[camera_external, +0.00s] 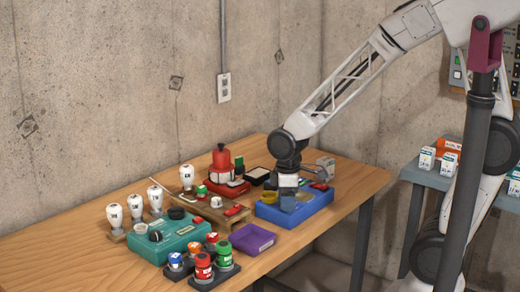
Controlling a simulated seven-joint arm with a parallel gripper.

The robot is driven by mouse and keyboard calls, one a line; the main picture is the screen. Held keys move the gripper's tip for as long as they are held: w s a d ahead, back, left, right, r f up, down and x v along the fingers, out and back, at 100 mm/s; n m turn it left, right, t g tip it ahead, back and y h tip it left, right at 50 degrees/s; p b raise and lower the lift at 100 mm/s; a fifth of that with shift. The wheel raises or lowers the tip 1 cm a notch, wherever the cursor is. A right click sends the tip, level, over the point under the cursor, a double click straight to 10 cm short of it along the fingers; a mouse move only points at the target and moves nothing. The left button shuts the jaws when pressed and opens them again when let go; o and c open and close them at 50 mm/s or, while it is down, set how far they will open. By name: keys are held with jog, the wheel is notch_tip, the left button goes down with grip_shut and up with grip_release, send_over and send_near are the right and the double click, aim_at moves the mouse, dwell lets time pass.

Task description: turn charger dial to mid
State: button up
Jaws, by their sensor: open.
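A teal box (172,252) on the wooden table's front left has a dark round knob (155,236) and other small round parts on top. It looks like the charger, but its markings are too small to read and I cannot tell the dial's setting. My gripper (288,202) points down over the blue tray (313,212), to the right of and behind the teal box and well apart from it. Its jaws are open. The fingertips are small and dark here, and I cannot tell whether they touch anything in the tray.
White bulbs (155,197) stand behind the teal box. Red and green capped jars (203,266) stand at its front right. A purple tray (252,239) lies between box and blue tray. A red device (220,160) stands at the back. Bare wood (60,250) is clear on the left.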

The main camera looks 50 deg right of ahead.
jog(key=c, duration=0.9)
jog(key=shift+m, duration=0.5)
jog(key=m, duration=0.4)
jog(key=shift+m, duration=0.3)
jog(key=m, duration=0.5)
jog(key=o, duration=0.9)
